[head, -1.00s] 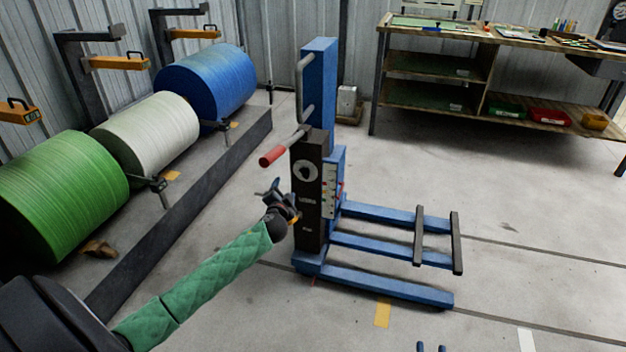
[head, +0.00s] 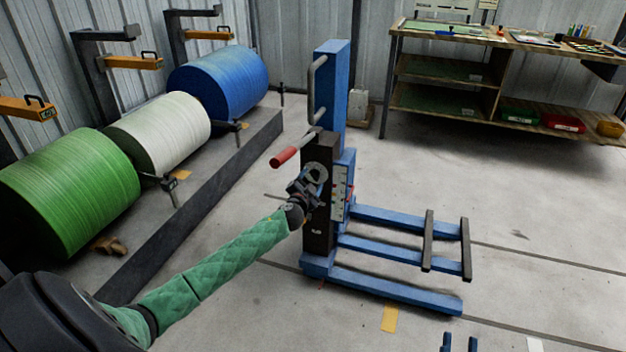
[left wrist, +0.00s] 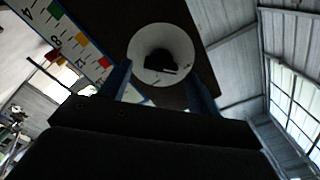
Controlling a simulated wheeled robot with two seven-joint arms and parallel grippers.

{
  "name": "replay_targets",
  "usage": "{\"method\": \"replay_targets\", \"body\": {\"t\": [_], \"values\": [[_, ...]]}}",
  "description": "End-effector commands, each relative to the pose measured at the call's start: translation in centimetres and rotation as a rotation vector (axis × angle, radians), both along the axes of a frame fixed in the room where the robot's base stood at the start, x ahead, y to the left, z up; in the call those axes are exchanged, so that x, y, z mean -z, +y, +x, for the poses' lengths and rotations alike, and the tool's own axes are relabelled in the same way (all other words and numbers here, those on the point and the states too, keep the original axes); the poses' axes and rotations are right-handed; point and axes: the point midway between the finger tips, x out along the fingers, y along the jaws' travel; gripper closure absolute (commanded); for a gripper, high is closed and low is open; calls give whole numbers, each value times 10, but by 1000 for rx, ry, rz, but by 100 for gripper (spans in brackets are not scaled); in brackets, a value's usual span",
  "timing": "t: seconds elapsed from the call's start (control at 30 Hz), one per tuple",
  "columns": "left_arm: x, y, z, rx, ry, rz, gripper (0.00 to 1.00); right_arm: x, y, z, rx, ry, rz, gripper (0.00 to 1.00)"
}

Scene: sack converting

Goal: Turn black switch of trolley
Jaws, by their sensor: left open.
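The trolley (head: 332,92) is a blue lifting truck with a dark front panel. On that panel is a round white dial (head: 316,172) with the black switch at its middle, partly hidden by my left gripper in the head view. The left wrist view shows the black switch (left wrist: 158,64) inside the white disc. My left gripper (head: 312,180) is open, its two blue fingers on either side of the dial's lower part in the wrist view; contact cannot be told. My right gripper (head: 459,343) shows only two separated blue fingertips at the bottom edge, with nothing between them.
A red-ended handle (head: 285,156) sticks out above the dial. A coloured scale (head: 341,190) is beside the panel. The trolley's blue legs (head: 395,292) extend right. Floor at right is clear.

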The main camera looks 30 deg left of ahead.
Motion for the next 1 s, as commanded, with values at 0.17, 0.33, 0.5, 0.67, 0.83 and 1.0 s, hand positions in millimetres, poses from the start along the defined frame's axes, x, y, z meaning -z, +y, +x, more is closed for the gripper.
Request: {"method": "replay_targets", "body": {"t": [0.17,0.33,0.5,0.67,0.83,1.0], "values": [[-1,4,14,-1,0,1,38,-11,-1,-1,2,-36,8,64],[1,5,19,-1,1,1,38,-16,-2,-2,3,-51,11,64],[0,5,19,-1,1,1,38,-19,-2,-2,4,-57,13,64],[0,5,19,-1,1,1,52,-19,-2,-2,3,-56,13,64],[0,5,19,-1,1,1,83,-16,-1,-3,2,-51,12,64],[0,5,19,-1,2,6,83,-14,-1,-3,2,-45,12,64]]}}
